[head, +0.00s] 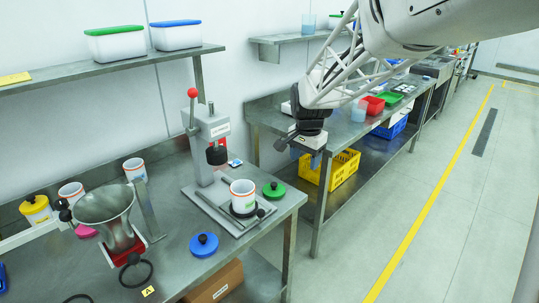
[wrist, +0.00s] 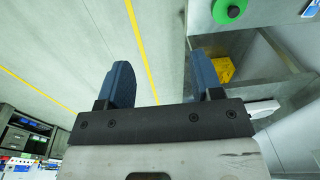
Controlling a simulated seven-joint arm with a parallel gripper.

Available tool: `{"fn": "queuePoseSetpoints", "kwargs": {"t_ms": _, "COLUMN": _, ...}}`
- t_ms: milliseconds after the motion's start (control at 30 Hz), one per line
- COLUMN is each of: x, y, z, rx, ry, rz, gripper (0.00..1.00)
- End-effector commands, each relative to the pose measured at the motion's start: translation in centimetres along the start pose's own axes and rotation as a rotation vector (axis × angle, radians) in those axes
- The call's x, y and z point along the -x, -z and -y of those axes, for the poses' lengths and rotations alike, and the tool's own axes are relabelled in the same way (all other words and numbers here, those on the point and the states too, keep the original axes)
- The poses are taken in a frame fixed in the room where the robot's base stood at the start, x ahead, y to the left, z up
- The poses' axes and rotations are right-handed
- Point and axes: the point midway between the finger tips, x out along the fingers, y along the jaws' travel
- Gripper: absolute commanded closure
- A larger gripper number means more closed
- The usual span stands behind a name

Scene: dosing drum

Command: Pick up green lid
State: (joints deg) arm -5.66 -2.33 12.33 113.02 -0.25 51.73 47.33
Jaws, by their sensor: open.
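The round green lid (head: 274,190) with a dark knob lies flat on the steel table near its right edge, just right of the press. It also shows at the top of the wrist view (wrist: 234,10), right of the fingers. My gripper (head: 307,160) hangs in the air to the right of and above the lid, past the table's edge. In the wrist view its blue fingers (wrist: 165,72) stand apart with nothing between them.
A white cup with orange bands (head: 243,196) stands on the press base beside the lid. A press with a red-knobbed lever (head: 193,93) rises behind. A blue lid (head: 204,245) lies in front. A second table holds trays; a yellow crate (head: 344,170) sits below it.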

Motion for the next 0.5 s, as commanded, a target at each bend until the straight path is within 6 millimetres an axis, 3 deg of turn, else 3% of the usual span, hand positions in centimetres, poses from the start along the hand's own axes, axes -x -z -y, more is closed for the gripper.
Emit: {"fn": "queuePoseSetpoints", "kwargs": {"t_ms": 500, "x": -8.8, "y": 5.4, "z": 10.2, "rx": -0.239, "ry": -0.04, "rz": 0.033, "gripper": 0.4}}
